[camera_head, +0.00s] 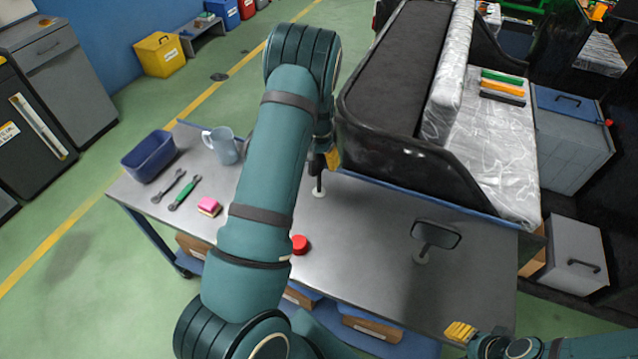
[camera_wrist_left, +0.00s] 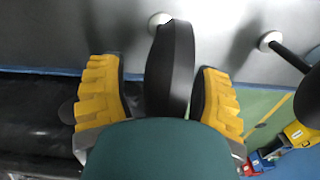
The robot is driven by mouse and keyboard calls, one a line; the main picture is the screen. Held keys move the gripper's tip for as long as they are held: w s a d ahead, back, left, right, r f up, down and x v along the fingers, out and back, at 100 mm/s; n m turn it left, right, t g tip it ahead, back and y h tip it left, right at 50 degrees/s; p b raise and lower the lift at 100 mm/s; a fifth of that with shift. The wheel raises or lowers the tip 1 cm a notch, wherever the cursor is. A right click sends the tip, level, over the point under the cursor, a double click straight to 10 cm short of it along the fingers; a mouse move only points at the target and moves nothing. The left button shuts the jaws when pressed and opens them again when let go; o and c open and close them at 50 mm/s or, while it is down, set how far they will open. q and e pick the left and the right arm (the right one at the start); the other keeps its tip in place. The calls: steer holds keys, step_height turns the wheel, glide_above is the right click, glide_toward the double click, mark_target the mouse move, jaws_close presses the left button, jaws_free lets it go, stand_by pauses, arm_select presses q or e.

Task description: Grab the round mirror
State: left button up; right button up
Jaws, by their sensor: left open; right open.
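In the left wrist view a dark mirror head (camera_wrist_left: 172,75), seen nearly edge-on, stands between the yellow fingers of my open left gripper (camera_wrist_left: 158,78). Gaps show on both sides, and its white base (camera_wrist_left: 160,20) is on the table. I cannot tell its outline for sure. In the head view its stem and base (camera_head: 319,190) show beside my arm, which hides most of my left gripper (camera_head: 327,160). Another dark, rounded-edged head (camera_wrist_left: 309,98) is cut off at the wrist view's right edge. A rectangular mirror (camera_head: 436,235) stands further right. My right gripper (camera_head: 460,331) is open at the table's front edge.
The grey table (camera_head: 365,260) also holds a blue bin (camera_head: 148,158), a grey mug (camera_head: 225,147), wrenches (camera_head: 185,192), a pink sponge (camera_head: 209,206) and a red round item (camera_head: 299,245). The black rickshaw seat (camera_head: 400,125) stands close behind.

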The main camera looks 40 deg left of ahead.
arm_select(q)
jaws_close()
